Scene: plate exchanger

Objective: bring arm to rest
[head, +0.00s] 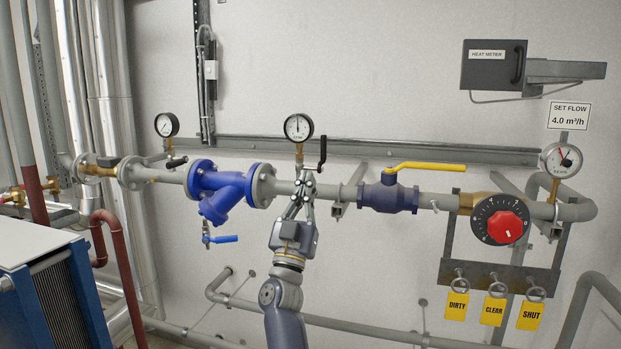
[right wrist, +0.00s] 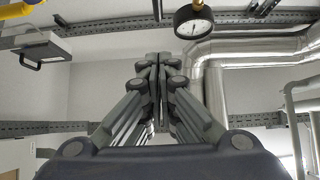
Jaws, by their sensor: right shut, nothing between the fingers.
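My right gripper (head: 304,185) is raised in front of the grey pipe, just below the middle gauge (head: 299,128). Its fingers are shut with nothing between them; in the right wrist view the closed fingers (right wrist: 158,75) point up the middle of the picture. Whether the fingertips touch the pipe or the gauge stem, I cannot tell. My right arm comes up from the bottom of the head view. My left gripper is not in view.
A black-handled lever (head: 322,152) stands right beside the gripper. A blue strainer (head: 226,190) is to its left and a yellow-handled valve (head: 389,197) to its right. Further right are a red knob (head: 503,228) and hanging yellow tags (head: 494,311). A blue plate exchanger (head: 55,299) fills the lower left.

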